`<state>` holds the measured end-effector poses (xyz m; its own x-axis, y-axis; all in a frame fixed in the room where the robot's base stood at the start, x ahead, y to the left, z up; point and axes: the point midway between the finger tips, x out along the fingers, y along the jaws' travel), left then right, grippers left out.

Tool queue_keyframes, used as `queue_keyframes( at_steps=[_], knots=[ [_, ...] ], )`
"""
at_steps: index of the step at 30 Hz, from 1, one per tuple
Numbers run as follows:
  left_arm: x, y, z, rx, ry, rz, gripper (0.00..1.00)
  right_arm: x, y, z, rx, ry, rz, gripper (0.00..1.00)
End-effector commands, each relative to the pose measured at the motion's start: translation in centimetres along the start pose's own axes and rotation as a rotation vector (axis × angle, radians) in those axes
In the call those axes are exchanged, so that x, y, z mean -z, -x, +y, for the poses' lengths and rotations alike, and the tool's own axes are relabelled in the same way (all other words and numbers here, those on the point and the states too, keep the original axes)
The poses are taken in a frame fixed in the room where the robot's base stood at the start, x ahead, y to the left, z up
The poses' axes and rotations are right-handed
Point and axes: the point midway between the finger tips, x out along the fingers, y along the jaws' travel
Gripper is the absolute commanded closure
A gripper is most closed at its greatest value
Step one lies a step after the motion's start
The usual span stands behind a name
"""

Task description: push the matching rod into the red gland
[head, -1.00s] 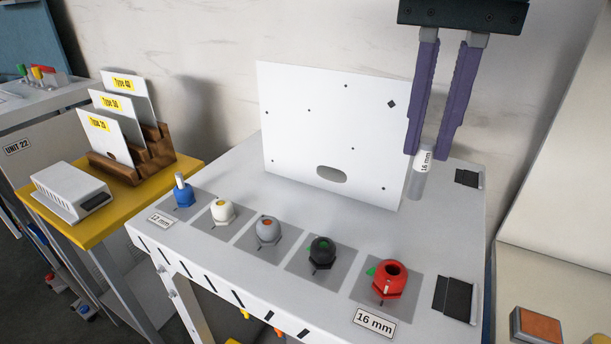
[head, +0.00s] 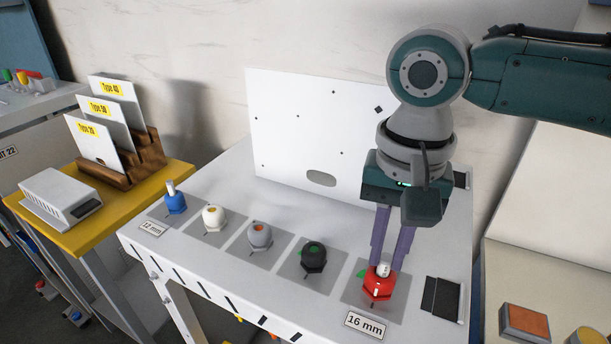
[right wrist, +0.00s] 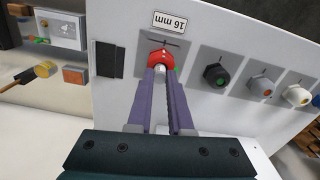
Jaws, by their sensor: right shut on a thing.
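The red gland (head: 378,288) sits on a grey square at the right end of the row, behind the "16 mm" label (head: 366,325). My right gripper (head: 384,266) is right above it, with its purple fingers pointing down and shut on the rod (head: 383,270). The rod's short pale end shows between the fingertips at the gland's mouth; how deep it sits cannot be told. In the right wrist view the rod (right wrist: 162,72) lies in line with the red gland (right wrist: 161,58). My left gripper is not in view.
Black (head: 313,257), grey (head: 260,236), white (head: 214,218) and blue (head: 175,204) glands stand in the row to the left; the blue one holds a rod. A white panel (head: 300,130) stands upright behind. A black pad (head: 441,298) lies to the right.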

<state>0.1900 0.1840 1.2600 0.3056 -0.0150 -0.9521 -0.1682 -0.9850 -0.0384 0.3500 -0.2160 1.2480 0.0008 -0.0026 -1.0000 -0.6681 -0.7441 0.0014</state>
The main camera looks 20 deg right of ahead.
Motion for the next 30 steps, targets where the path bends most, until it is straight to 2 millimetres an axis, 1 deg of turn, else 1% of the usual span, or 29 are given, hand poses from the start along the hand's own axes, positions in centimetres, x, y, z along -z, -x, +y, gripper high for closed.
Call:
queue_keyframes(
  at_steps=[5, 6, 14, 20, 23, 26, 30],
  knots=[
    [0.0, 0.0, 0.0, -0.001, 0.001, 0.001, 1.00, 0.0, -0.2, 0.0, 0.001, 0.000, -0.001, 1.00],
    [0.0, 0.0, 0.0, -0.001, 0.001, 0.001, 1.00, 0.0, -0.3, 0.0, 0.001, 0.000, -0.001, 0.80],
    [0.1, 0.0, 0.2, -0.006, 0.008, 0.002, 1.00, 0.0, -0.2, 0.0, 0.001, 0.000, 0.000, 0.52],
    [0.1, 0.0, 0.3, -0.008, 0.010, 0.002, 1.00, 0.0, -0.2, 0.0, 0.000, 0.000, 0.000, 0.52],
    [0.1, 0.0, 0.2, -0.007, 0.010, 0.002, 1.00, 0.1, 0.2, 0.0, 0.000, 0.000, 0.001, 0.52],
    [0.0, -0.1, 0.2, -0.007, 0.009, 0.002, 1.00, 0.1, 1.2, -0.1, 0.003, 0.001, 0.001, 0.52],
    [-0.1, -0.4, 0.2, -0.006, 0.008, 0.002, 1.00, 0.1, 4.1, -0.1, 0.005, 0.001, 0.003, 0.52]
  ],
)
